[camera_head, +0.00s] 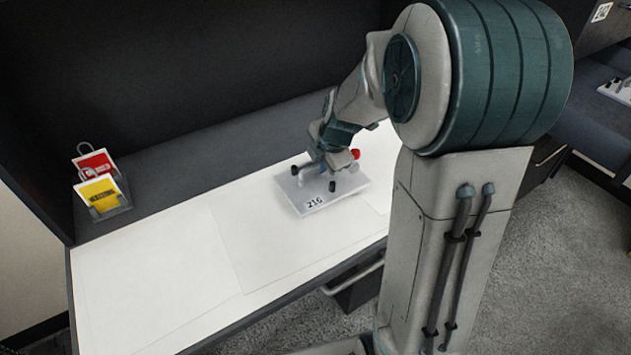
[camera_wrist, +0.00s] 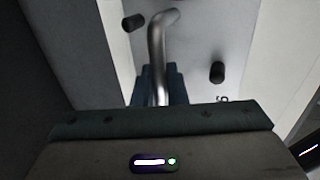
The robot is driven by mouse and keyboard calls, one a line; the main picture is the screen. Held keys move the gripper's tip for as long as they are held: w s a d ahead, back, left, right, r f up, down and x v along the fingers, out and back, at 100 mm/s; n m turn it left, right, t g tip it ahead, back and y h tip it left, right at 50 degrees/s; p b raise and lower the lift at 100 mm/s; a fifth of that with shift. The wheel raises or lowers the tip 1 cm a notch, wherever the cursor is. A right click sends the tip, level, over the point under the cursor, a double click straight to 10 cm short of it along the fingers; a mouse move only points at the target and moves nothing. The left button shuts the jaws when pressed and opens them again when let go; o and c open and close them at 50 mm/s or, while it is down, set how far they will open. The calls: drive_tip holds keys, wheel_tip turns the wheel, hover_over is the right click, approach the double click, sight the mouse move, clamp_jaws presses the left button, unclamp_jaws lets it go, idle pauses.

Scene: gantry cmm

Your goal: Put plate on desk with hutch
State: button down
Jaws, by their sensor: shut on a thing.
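The plate (camera_head: 312,204) is a light grey metal slab marked 216, with black knobs and a red knob on it. It is at the white top of the desk with hutch (camera_head: 170,270); I cannot tell whether it rests on the surface or is just above it. My gripper (camera_head: 326,166) is over the plate. The wrist view shows the gripper (camera_wrist: 158,90) shut on the plate's bent metal handle (camera_wrist: 156,45). The plate's face (camera_wrist: 200,50) and two black knobs show beyond it. The fingertips are partly hidden in both views.
A small holder (camera_head: 108,204) with red and yellow cards stands at the desk's back left. The white desktop left of the plate is clear. A dark hutch panel (camera_head: 200,70) rises behind. Another plate (camera_head: 622,90) lies on a dark surface at the far right.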

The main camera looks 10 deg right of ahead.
sight(316, 182)
drive_tip(key=shift+s+a+f, duration=0.55)
drive_tip(key=shift+a+f, duration=0.05)
drive_tip(key=shift+a, duration=0.25)
drive_tip(key=shift+f, duration=1.95)
drive_tip(key=c, duration=1.5)
unclamp_jaws()
drive_tip(key=shift+o, duration=0.2)
